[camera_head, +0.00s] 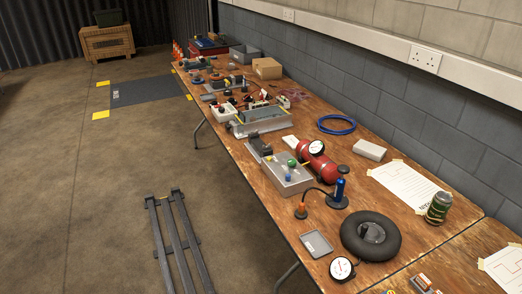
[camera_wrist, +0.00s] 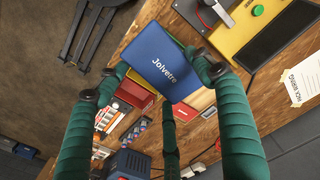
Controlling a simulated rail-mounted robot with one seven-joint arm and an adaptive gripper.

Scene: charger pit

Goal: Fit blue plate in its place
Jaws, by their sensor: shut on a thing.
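The blue plate (camera_wrist: 166,65), with white lettering "Jolvetre", shows in the wrist view, its face towards the camera and tilted in the picture. My gripper (camera_wrist: 150,66) has dark green fingers around it, one at its left side, one at its right and one at its lower edge. They are shut on the plate and it hides part of the bench behind it. I cannot pick out its place with certainty. The head view shows neither the plate nor my gripper.
The wooden bench (camera_head: 262,184) is crowded: a grey box with coloured knobs (camera_head: 288,182), a red cylinder (camera_head: 318,163), a black ring (camera_head: 371,241). In the wrist view, a yellow panel (camera_wrist: 236,35) lies upper right and red boxes (camera_wrist: 136,93) below the plate.

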